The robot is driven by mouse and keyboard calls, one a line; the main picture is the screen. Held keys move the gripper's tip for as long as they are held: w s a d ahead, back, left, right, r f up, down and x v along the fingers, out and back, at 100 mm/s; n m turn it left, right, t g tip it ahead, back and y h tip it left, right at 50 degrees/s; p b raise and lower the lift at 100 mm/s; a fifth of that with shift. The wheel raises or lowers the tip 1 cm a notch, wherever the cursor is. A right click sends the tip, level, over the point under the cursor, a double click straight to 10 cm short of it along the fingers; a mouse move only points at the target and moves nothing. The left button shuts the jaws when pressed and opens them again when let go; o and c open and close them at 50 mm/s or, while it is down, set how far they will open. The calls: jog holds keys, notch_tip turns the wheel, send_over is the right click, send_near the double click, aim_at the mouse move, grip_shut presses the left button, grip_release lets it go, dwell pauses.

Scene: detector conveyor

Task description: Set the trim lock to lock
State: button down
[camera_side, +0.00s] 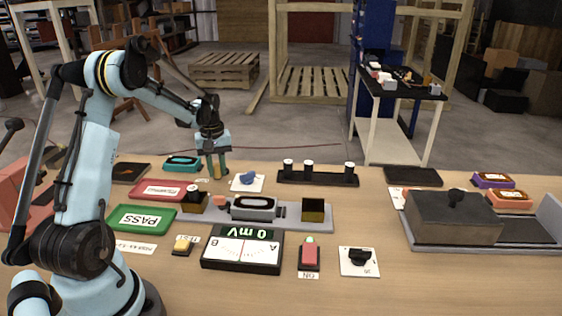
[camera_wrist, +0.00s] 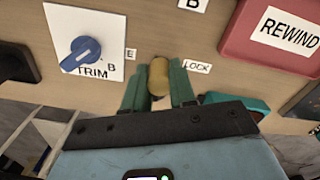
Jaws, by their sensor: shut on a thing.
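The trim lock is a short tan-gold peg (camera_wrist: 158,77) in the wrist view, between a "LOCK" label (camera_wrist: 197,67) on the right and a partly hidden label ending in "E" (camera_wrist: 130,55) on the left. My gripper (camera_wrist: 160,88) has its two green fingers closed on either side of the peg. The peg sits between the two labels, nearer neither clearly. In the side view my gripper (camera_side: 217,175) points down at the table's back, and the peg is hard to make out between the fingers.
A blue trim knob (camera_wrist: 80,52) on a white card stands left of the peg in the wrist view. In the side view a black rail with several pegs (camera_side: 318,177) and a teal-framed piece (camera_side: 182,162) flank the gripper.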

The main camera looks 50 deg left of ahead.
jog(key=m, duration=0.1)
jog(key=s+a+m, duration=0.1)
jog(key=m, duration=0.1)
jog(key=shift+a, duration=0.1)
jog(key=shift+s+a+m, duration=0.1)
jog(key=shift+a+m, duration=0.15)
jog(key=shift+m, duration=0.45)
jog(key=shift+s+a+m, duration=0.1)
jog(key=shift+a+m, duration=0.15)
jog(key=shift+m, duration=0.45)
jog(key=shift+a, duration=0.1)
jog(key=c, duration=0.9)
grip_release()
jog(key=shift+r, duration=0.15)
notch_tip(320, 180, up, 12)
jog(key=shift+f, duration=0.1)
